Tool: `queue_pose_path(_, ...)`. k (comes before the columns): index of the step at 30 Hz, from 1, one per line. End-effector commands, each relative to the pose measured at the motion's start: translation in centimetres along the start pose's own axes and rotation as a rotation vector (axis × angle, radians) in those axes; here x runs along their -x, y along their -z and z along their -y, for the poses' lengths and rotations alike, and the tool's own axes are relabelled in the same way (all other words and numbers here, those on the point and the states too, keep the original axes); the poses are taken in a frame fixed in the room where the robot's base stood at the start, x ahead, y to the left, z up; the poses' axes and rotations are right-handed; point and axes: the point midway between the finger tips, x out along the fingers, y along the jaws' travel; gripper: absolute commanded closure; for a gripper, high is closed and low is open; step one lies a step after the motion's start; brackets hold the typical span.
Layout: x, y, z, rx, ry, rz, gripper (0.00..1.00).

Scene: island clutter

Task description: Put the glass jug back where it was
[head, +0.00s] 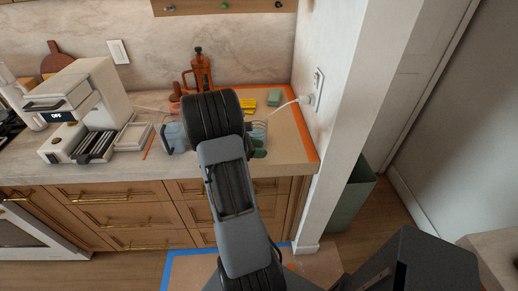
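A clear bluish glass vessel with a dark handle, which looks like the glass jug (175,137), shows just left of my arm over the counter (130,170). My arm covers part of it, so I cannot tell whether it stands on the counter or is held. Another clear glass vessel (260,129) shows just right of my arm, partly hidden. My gripper is hidden behind my arm's links, so its fingers and anything between them do not show.
A white coffee machine (82,100) stands at left. An orange-brown French press (200,72), yellow pieces (248,104) and a green block (274,97) are at the back. A white plug and cord (306,100) sit at the right wall. A green bin (352,205) stands beyond the wall end.

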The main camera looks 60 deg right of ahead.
Motion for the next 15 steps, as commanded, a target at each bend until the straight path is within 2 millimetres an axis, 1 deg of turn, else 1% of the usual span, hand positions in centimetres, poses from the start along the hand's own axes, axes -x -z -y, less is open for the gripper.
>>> queue_pose_path(6, 0.0, 0.1, 0.1, 0.003, 0.001, -0.001, 0.56)
queue_pose_path(9, 0.3, 0.1, 0.0, 0.002, 0.0, 0.0, 0.56)
queue_pose_path(11, 0.8, 0.1, 0.0, 0.001, -0.002, 0.001, 0.56)
queue_pose_path(15, 3.1, 0.1, -0.1, -0.001, -0.005, 0.0, 0.56)
